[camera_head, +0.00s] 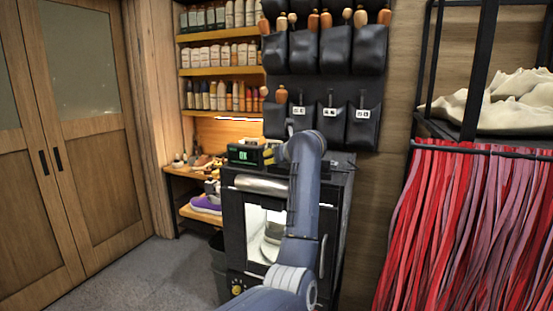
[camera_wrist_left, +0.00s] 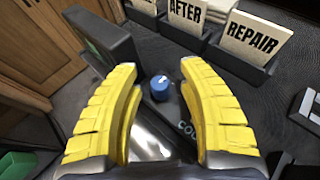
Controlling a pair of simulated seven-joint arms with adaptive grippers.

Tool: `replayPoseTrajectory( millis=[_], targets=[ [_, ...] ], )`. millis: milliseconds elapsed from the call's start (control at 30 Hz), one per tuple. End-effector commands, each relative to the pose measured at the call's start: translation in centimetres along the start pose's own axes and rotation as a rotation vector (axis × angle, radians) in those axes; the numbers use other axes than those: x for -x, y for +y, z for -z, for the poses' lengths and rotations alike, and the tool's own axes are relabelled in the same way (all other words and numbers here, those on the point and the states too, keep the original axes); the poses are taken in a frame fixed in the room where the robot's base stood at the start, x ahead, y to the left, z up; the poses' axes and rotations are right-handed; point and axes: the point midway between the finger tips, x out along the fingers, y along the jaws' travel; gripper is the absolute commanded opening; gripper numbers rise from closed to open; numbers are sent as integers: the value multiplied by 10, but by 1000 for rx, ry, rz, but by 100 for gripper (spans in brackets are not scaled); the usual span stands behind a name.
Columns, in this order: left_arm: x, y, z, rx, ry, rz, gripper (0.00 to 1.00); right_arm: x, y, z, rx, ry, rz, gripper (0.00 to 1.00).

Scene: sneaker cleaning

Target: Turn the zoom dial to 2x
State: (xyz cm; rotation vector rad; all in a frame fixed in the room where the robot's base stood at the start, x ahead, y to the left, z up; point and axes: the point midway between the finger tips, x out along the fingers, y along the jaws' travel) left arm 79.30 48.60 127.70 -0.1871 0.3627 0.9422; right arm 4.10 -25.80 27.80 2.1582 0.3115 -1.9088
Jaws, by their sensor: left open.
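A small blue dial (camera_wrist_left: 160,88) with a pale mark on its top shows in the left wrist view. It sits on a dark device with partly hidden lettering that begins "COL". No 2x mark is readable, and I cannot tell whether this is the zoom dial. My left gripper (camera_wrist_left: 158,70) has yellow padded fingers. It is open and empty, with the dial between its fingers in the picture and no visible contact. In the head view my left gripper (camera_head: 270,156) is small and partly hidden by my arm, beside a box with a green "OK" display (camera_head: 244,156).
Card holders marked AFTER (camera_wrist_left: 186,12) and REPAIR (camera_wrist_left: 250,40) stand behind the dial. A dark cabinet (camera_head: 232,225) with a glass front stands below. Black wall pouches (camera_head: 352,50) hang above, and red strips (camera_head: 450,220) hang at right. Open floor lies at left.

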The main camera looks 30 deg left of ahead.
Motion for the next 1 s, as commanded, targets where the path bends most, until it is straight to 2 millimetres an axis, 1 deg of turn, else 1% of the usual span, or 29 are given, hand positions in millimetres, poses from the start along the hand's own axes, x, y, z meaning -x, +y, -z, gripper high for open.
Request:
replayPoseTrajectory(
  millis=[167,267,700,833,1000],
  targets=[
    [4,0,0,1,-1,1,41,0,-1,0,-1,0,1,44],
    [15,-1,0,1,-1,3,41,0,-1,0,-1,0,1,44],
    [88,-1,0,3,0,3,41,0,-1,1,-1,1,1,44],
    [104,-1,0,1,-1,2,41,0,-1,1,-1,1,1,44],
    [116,0,0,1,0,1,41,0,-1,1,-1,1,1,44]
  ],
)
